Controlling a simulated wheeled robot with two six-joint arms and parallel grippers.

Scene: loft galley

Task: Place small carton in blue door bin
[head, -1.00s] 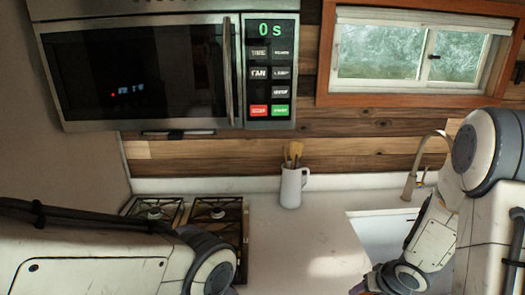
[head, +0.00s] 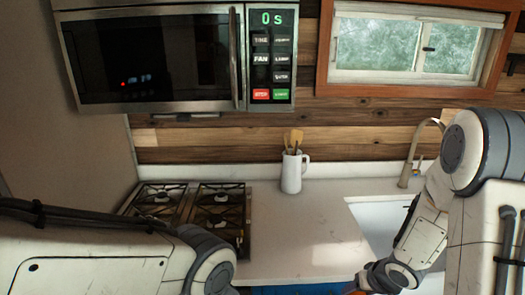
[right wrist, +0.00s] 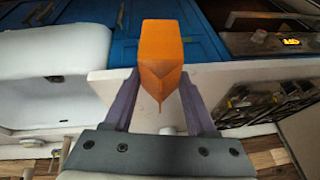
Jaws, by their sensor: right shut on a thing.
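The small carton (right wrist: 162,45) is orange with a folded, pointed end, and it shows in the right wrist view. My right gripper (right wrist: 160,80) is shut on it, with one purple-grey finger on each side. The pointed end faces back between the fingers toward the wrist. In the head view my right arm reaches down to the bottom edge, and the carton is not clearly visible there. My left arm crosses the lower left of the head view, but its gripper is out of frame. I see no blue door bin in either view.
A white counter (head: 290,240) holds a gas hob (head: 218,213), a white jug of utensils (head: 292,172) and a sink (head: 385,230) with a tap. A microwave (head: 150,60) hangs above. Blue cabinet doors (right wrist: 190,25) and an oven (right wrist: 270,42) show in the right wrist view.

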